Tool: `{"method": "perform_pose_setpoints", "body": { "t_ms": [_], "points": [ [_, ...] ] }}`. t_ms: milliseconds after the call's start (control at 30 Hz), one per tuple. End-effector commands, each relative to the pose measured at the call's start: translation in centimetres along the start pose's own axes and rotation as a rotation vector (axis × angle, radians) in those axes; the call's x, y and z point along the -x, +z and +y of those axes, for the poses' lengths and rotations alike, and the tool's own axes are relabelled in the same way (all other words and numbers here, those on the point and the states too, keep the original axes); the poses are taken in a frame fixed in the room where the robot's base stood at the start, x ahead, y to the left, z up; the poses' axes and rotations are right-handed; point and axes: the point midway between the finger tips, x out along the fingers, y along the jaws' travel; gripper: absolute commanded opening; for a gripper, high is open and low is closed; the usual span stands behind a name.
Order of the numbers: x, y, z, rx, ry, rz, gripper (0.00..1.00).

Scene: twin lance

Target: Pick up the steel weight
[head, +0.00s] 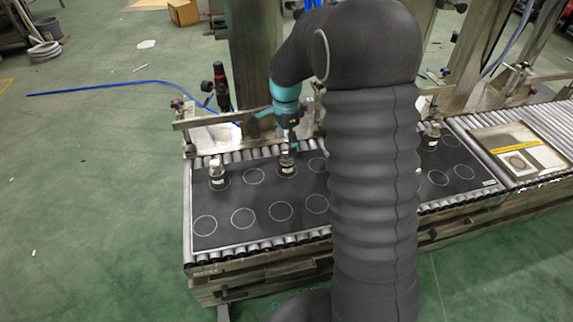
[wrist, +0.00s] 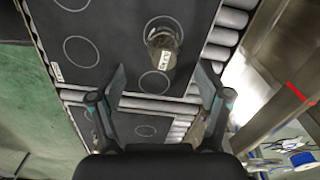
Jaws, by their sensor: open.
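A steel weight (head: 287,167) with a pale label stands upright on a dark mat (head: 235,236) with printed circles, in the back row in the head view. My gripper (head: 292,147) is just above it there, pointing down. In the wrist view a shiny, glassy-looking weight (wrist: 163,47) stands on the mat, beyond the tips of my gripper (wrist: 160,82). The fingers are wide apart with nothing between them. Similar weights stand at the left of the same mat (head: 217,172) and on the right part of the line (head: 432,133). My arm hides the middle of the line.
The mats lie on a roller conveyor (head: 215,258). A metal rail (head: 222,117) and upright post (head: 255,65) stand close behind the weights. A framed tray with a yellow strip (head: 520,150) lies at the right. The mat's front row of circles is free at the left.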

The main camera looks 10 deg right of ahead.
Motion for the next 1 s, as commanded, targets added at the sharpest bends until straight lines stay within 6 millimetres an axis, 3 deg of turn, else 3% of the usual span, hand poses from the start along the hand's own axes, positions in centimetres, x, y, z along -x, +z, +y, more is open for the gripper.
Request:
{"method": "perform_pose_setpoints", "body": {
  "t_ms": [100, 433, 733, 1000],
  "points": [
    [-1.7, 0.0, 0.0, 0.000, 0.002, 0.000, 0.77],
    [-3.5, -0.2, -0.1, 0.000, 0.001, 0.000, 0.77],
    [-7.4, -0.6, -0.5, 0.000, 0.001, 0.000, 0.77],
    [-7.7, -0.6, -0.5, 0.000, -0.001, 0.000, 0.74]
  ]
}}
